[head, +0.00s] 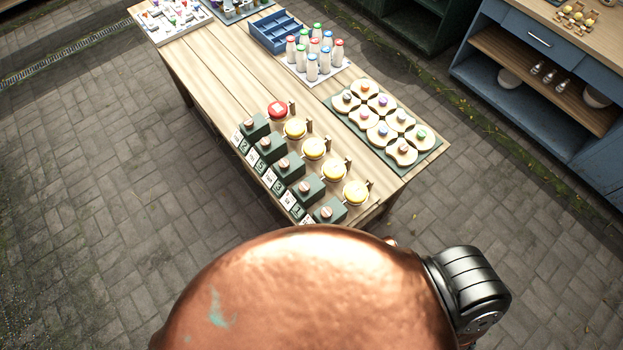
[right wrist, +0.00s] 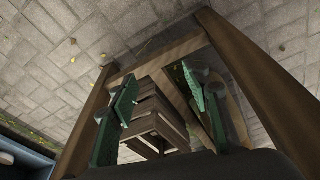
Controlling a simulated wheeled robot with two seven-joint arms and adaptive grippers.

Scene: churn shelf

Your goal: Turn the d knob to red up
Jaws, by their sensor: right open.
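A row of several dark green boxes stands on the near part of the wooden table in the head view, each with a small round knob on top. The farthest box (head: 255,127) is beside a red round piece (head: 277,109); the other boxes, such as the nearest one (head: 328,211), are beside yellow round pieces (head: 355,192). White cards (head: 269,178) lie along their left side; their letters are too small to read, so I cannot tell which knob is d. My right gripper (right wrist: 157,92) is open and empty, low beside the table legs. My left gripper is not in view.
The wooden table (head: 215,75) also holds white bottles (head: 312,67), a blue divided tray (head: 272,36) and a green mat (head: 428,146) with round pieces. In the right wrist view, a slatted wooden crate (right wrist: 157,122) stands beyond my fingers, between wooden legs (right wrist: 250,75).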

